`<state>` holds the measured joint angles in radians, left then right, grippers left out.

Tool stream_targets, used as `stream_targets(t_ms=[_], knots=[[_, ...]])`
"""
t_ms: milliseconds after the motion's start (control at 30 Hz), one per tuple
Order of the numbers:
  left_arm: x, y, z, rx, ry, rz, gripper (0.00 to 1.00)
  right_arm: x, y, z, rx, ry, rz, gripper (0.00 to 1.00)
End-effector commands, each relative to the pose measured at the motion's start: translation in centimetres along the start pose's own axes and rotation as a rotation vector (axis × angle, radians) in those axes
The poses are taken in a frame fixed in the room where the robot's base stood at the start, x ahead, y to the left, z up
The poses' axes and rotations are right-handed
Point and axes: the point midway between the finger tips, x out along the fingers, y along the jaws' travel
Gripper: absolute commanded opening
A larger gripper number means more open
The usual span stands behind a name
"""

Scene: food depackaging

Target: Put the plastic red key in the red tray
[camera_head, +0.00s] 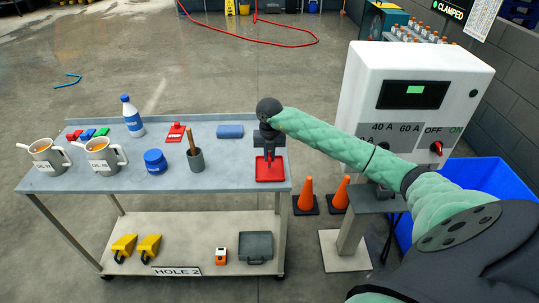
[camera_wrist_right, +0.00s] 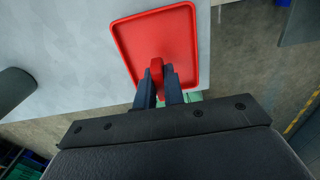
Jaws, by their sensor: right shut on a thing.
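The red tray (camera_head: 277,176) lies on the right end of the grey table in the head view. It also fills the upper middle of the right wrist view (camera_wrist_right: 128,37). My right gripper (camera_head: 269,156) points down over the tray. In the right wrist view its dark fingers (camera_wrist_right: 158,84) are shut on a small red piece, the red key (camera_wrist_right: 157,68), held over the tray's near part. Whether the key touches the tray floor I cannot tell. Most of the key is hidden between the fingers. My left gripper is not in view.
On the table (camera_head: 235,182) stand a dark cup (camera_head: 196,160) with a stick, a blue jar (camera_head: 155,161), a blue block (camera_head: 230,131), a red item (camera_head: 175,133), a bottle (camera_head: 132,117) and two jugs (camera_head: 103,156). A white control box (camera_head: 412,100) stands at right.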

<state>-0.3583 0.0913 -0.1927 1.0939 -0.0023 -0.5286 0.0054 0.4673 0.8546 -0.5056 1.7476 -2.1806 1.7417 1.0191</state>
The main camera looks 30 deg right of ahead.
Motion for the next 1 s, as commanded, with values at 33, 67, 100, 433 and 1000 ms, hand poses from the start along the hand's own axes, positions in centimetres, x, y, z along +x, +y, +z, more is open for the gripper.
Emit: stream_targets(t_ms=[33,67,100,433,1000], knots=[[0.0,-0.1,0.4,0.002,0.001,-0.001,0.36,0.2,0.0,-0.1,0.001,0.002,-0.001,0.00],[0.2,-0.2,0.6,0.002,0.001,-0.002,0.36,0.5,-0.1,0.0,0.001,0.002,-0.001,0.00],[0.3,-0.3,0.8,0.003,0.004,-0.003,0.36,0.7,-0.1,0.0,0.001,0.001,-0.001,0.00],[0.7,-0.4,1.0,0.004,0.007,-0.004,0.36,1.1,-0.1,0.0,0.001,-0.001,0.000,0.00],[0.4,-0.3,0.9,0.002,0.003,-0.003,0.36,1.2,-0.1,0.0,0.000,0.000,0.000,0.32]])
